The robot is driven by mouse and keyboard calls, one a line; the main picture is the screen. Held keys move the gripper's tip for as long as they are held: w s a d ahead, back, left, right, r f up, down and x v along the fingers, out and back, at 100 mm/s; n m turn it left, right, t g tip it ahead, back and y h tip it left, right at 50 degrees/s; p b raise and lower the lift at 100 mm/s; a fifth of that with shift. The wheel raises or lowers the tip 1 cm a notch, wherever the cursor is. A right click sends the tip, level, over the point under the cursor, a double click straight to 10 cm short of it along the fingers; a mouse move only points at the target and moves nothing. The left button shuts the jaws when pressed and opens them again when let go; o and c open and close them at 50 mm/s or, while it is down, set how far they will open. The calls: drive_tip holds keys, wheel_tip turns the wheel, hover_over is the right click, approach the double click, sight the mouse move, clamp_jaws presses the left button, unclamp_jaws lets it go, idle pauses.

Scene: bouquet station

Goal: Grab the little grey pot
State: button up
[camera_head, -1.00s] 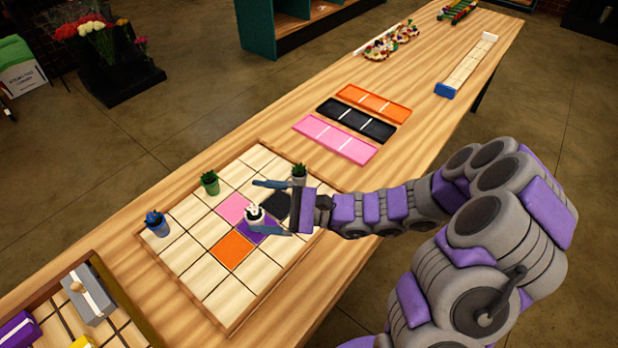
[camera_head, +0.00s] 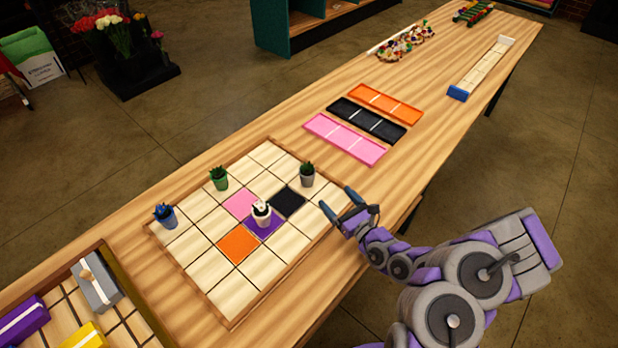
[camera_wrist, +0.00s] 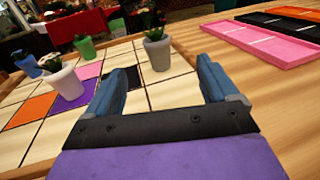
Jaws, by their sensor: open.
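The little grey pot (camera_head: 307,180) with a green plant stands upright near the right corner of the tiled board (camera_head: 232,308). It also shows in the wrist view (camera_wrist: 158,52), ahead of the jaws and near the middle between them. My gripper (camera_head: 340,205) is open and empty, at the board's right edge, apart from the pot. Both fingers (camera_wrist: 160,85) show in the wrist view with nothing between them. A white pot (camera_head: 263,219) stands on the purple tile, a green pot (camera_head: 220,183) at the far side, and a blue pot (camera_head: 167,221) at the left.
Pink (camera_head: 345,146), black (camera_head: 370,124) and orange (camera_head: 392,107) trays lie on the table beyond the board. A crate (camera_head: 135,285) with coloured blocks is at lower left. Bare tabletop lies right of the board.

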sight(310, 173)
drive_tip(key=b+x, duration=0.2)
drive_tip(key=x, duration=0.7)
drive_tip(key=shift+w+a+b, duration=0.3)
drive_tip(key=shift+s+a+b+x, duration=0.1)
drive_tip(key=shift+b+x, duration=0.25)
drive_tip(key=shift+x, duration=0.55)
drive_tip(key=shift+s+a+b+x, duration=0.15)
drive_tip(key=shift+b+x, duration=0.15)
drive_tip(key=shift+x, duration=0.65)
drive_tip(key=shift+s+a+b+x, duration=0.1)
drive_tip(key=shift+b+x, duration=0.25)
drive_tip(key=shift+x, duration=0.55)
drive_tip(key=shift+c, duration=0.4)
drive_tip(key=shift+d, duration=0.1)
drive_tip(key=c, duration=1.2)
